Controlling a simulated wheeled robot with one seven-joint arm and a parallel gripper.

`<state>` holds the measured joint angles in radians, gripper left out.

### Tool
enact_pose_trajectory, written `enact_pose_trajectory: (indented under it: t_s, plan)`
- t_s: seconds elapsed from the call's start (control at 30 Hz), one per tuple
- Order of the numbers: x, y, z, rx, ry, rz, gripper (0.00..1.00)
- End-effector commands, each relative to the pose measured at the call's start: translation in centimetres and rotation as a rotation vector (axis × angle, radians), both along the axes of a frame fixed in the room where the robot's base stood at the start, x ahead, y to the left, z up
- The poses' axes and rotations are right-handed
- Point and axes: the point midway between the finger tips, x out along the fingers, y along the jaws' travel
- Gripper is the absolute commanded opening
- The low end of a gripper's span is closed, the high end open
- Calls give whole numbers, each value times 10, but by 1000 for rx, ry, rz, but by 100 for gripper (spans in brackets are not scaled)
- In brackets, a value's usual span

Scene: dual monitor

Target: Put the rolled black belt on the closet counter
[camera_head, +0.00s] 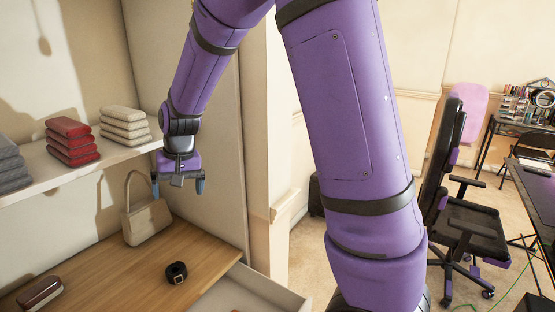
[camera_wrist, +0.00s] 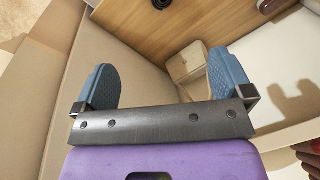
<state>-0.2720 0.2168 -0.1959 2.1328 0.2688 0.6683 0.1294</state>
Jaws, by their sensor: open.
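The rolled black belt (camera_head: 176,273) lies on the wooden closet counter (camera_head: 115,278), near the counter's front edge. In the wrist view the belt (camera_wrist: 161,3) shows at the top edge, partly cut off, on the wooden counter (camera_wrist: 142,32). My gripper (camera_head: 178,187) is up at shelf height, above the counter and apart from the belt. Its two blue fingers (camera_wrist: 168,80) are spread wide with nothing between them.
A beige handbag (camera_head: 148,222) stands at the back of the counter. A dark red case (camera_head: 40,293) lies at its left. A shelf (camera_head: 50,180) above holds folded red clothes (camera_head: 72,144). An open drawer (camera_head: 255,292) sticks out at the front.

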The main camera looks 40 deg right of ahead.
Motion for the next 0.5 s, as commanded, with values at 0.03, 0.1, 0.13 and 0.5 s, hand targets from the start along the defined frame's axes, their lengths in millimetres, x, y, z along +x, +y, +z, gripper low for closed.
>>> enact_pose_trajectory:
  t_s: [0.03, 0.1, 0.13, 0.5]
  plan:
    - [-12, -4, 18, 6, -21, 10, 98]
    - [-28, -11, 38, 9, -44, 27, 98]
    - [-36, -13, 46, 10, -53, 35, 98]
    - [-136, -40, 123, -27, -180, 120, 98]
